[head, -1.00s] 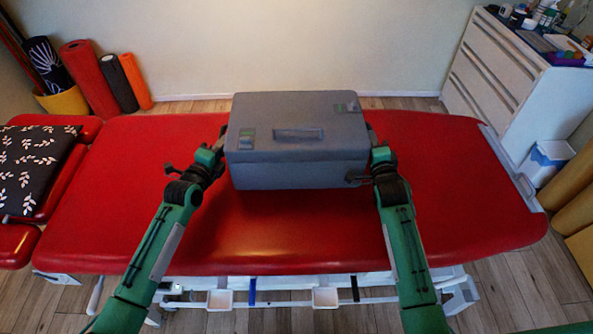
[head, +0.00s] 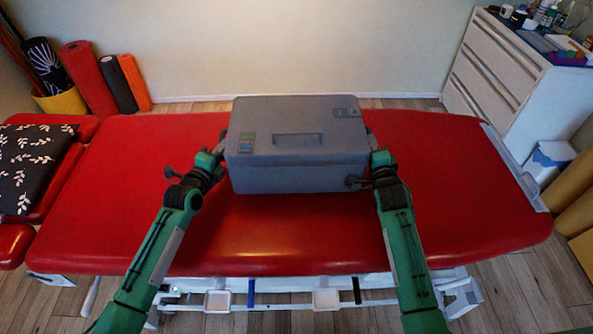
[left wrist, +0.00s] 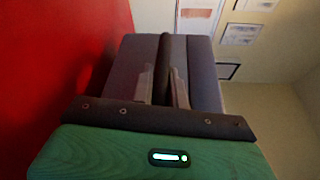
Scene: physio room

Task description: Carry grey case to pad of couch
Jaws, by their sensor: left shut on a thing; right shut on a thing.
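The grey case (head: 296,143) is at the middle of the couch's red pad (head: 440,205) in the head view, lid up and level. Whether its base touches the pad I cannot tell for sure. My left gripper (head: 222,150) is shut on the case's left end. My right gripper (head: 372,152) is shut on its right end. The fingertips of both are partly hidden by the case and wrists. In the left wrist view the grey case (left wrist: 195,65) fills the middle, with the left gripper's fingers (left wrist: 163,88) against it.
A black leaf-patterned pillow (head: 35,165) lies on the couch's left section. Rolled mats (head: 90,78) stand behind at the left. A white drawer cabinet (head: 500,75) with bottles on top stands at the back right. The pad is bare on both sides of the case.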

